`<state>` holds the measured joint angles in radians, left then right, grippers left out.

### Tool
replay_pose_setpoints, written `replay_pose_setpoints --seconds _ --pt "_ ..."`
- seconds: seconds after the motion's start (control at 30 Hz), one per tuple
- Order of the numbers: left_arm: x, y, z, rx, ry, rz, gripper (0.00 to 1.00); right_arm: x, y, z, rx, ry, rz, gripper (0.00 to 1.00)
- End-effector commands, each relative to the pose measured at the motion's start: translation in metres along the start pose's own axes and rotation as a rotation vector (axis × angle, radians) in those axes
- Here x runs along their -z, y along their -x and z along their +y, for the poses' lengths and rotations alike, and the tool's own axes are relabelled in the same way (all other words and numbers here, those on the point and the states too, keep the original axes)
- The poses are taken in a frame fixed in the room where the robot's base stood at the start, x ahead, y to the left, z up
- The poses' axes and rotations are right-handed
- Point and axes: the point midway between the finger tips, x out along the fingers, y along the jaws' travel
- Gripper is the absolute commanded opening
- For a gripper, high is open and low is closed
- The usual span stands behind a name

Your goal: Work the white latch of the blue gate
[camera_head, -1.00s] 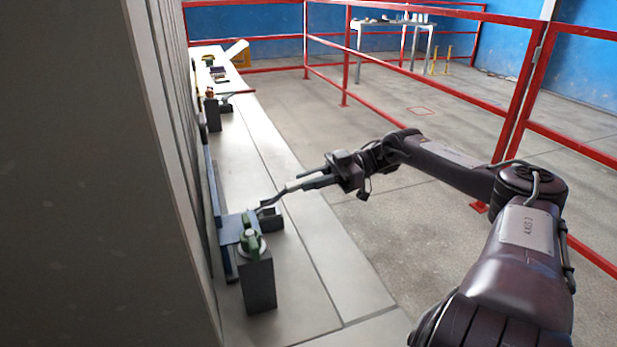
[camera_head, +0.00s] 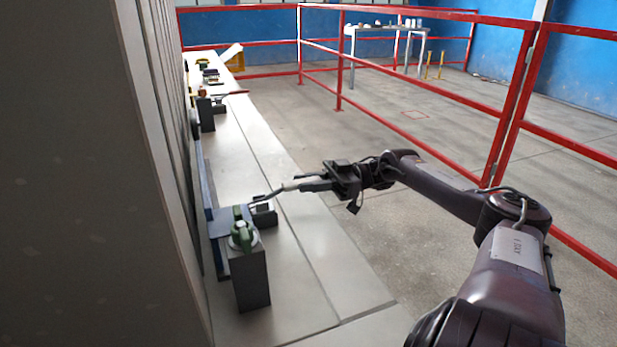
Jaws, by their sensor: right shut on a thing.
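My right gripper (camera_head: 309,181) comes in from the right and is shut on a slim grey bent rod (camera_head: 285,190). A blue part (camera_head: 217,226), seemingly of the gate, stands left of this block against the wall of panels and shows nearly edge-on. I cannot make out the white latch for certain; it may be the pale top of the block. My left gripper is out of view.
A dark post (camera_head: 251,279) with a green and white fitting (camera_head: 243,236) stands in front of the blue part. More small fixtures line the pale bench (camera_head: 290,225) toward the back. A tall grey panel (camera_head: 80,200) fills the left. Red railings (camera_head: 430,88) stand behind my right arm.

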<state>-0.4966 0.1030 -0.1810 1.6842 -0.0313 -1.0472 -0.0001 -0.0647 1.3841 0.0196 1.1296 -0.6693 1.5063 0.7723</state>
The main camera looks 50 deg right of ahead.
Motion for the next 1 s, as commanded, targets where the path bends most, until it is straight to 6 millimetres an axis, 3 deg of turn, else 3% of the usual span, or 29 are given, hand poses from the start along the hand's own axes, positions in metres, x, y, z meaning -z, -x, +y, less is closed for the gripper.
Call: replay_pose_setpoints --seconds 0.1,0.13,0.27,0.67,1.0 --pt "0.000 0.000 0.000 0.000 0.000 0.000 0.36 -0.001 0.001 0.000 -0.001 0.000 0.001 0.00" --pt "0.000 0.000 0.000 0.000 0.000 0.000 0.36 -0.001 0.001 0.000 -0.001 0.000 0.001 0.26" --pt "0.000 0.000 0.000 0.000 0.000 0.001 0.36 -0.001 0.000 0.000 -0.001 -0.001 0.000 0.43" --pt "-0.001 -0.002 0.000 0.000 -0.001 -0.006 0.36 -0.003 0.009 0.000 -0.002 -0.003 -0.002 0.44" --pt "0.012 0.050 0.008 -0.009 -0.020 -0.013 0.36 -0.004 0.062 0.001 -0.004 -0.001 -0.001 0.44"
